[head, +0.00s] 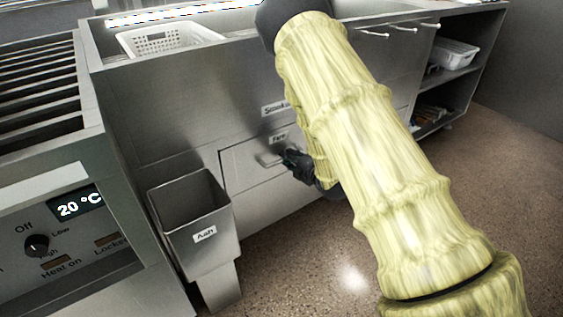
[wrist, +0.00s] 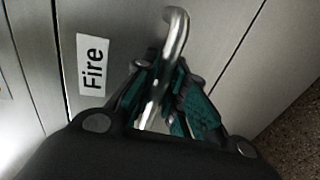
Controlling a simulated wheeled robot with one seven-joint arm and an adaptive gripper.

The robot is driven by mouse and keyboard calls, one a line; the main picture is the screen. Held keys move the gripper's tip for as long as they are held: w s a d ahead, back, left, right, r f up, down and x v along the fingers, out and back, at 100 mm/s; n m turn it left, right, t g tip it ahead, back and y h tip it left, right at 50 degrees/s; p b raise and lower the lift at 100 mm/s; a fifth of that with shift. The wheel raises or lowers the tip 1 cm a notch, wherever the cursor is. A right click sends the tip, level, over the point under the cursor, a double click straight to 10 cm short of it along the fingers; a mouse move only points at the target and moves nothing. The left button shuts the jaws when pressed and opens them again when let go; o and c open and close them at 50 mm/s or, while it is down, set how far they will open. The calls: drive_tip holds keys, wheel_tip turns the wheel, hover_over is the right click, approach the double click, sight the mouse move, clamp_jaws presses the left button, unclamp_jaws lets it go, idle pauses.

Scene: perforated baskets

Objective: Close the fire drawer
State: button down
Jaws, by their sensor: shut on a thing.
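The fire drawer (head: 245,190) is a flat steel front low in the steel counter, with a "Fire" label (wrist: 93,65) that also shows in the head view (head: 278,138). Its bar handle (wrist: 177,35) sticks out from the front. My gripper (wrist: 163,100) is shut on the handle, with a green-padded finger on each side of the bar. In the head view my gripper (head: 290,160) is at the drawer's handle, partly hidden by my yellow-sleeved arm. The arm also hides the drawer's right part. I cannot tell how far the drawer stands out.
A steel ash bin (head: 195,222) labelled "Ash" stands just left of the drawer. A white perforated basket (head: 165,40) sits in the counter top. A control panel (head: 65,235) is at the lower left. Open shelves (head: 455,80) are at the right. Speckled floor (head: 310,255) is clear in front.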

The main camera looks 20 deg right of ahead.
drive_tip(key=shift+w+r, duration=0.1)
drive_tip(key=shift+w, duration=0.15)
drive_tip(key=c, duration=1.5)
unclamp_jaws()
drive_tip(key=shift+w+a, duration=0.1)
drive_tip(key=shift+o, duration=0.2)
drive_tip(key=v, duration=1.2)
